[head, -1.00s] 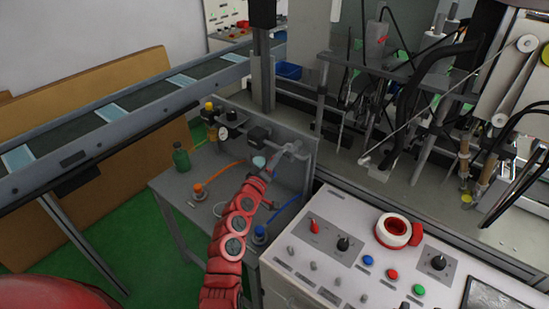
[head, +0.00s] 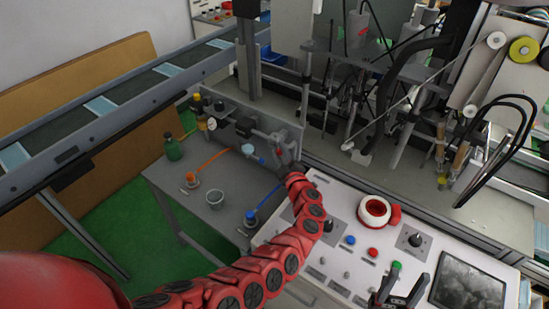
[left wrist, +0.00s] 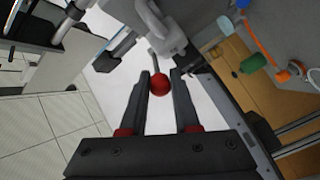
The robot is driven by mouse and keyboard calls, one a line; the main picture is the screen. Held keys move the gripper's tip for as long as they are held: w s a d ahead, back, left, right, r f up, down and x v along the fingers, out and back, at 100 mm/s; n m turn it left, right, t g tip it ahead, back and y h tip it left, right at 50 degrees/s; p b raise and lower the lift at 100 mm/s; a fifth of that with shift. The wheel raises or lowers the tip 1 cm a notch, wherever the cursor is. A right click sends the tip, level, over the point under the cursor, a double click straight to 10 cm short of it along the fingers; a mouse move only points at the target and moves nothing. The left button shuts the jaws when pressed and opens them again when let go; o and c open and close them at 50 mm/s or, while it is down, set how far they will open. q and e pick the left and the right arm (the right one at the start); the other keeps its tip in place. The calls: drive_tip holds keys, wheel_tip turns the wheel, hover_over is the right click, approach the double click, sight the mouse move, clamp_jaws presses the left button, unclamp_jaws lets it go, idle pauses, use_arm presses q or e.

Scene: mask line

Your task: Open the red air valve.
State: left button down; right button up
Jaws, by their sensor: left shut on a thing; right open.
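The red ball knob (left wrist: 159,84) of the air valve is between the fingertips of my left gripper (left wrist: 160,77) in the left wrist view. The gripper is shut on it. A thin grey lever runs from the knob towards the grey valve body (left wrist: 155,35). My right gripper (head: 398,290) is open and empty at the bottom edge, over the white control console.
The white console (head: 333,262) carries switches, buttons and a red-and-white ring (head: 376,211). A conveyor (head: 130,90) runs behind on the left.

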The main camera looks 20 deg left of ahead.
use_arm(q)
drive_tip(key=shift+w+d+r+n+g+y+b, duration=0.1)
drive_tip(key=shift+w+d+n+g+y+b, duration=0.35)
drive_tip(key=shift+b, duration=1.4)
drive_tip(key=shift+w+d+f+n+g+y+b, duration=0.15)
drive_tip(key=shift+n+g+y+b, duration=0.6)
drive_tip(key=shift+b, duration=1.05)
drive_tip(key=shift+w+d+r+n+g+y+b, duration=0.15)
drive_tip(key=shift+d+n+g+y+b, duration=0.45)
drive_tip(key=shift+b, duration=1.25)
drive_tip(key=shift+a, duration=0.2)
drive_tip(key=c, duration=0.9)
unclamp_jaws()
drive_tip(key=shift+o, duration=1.3)
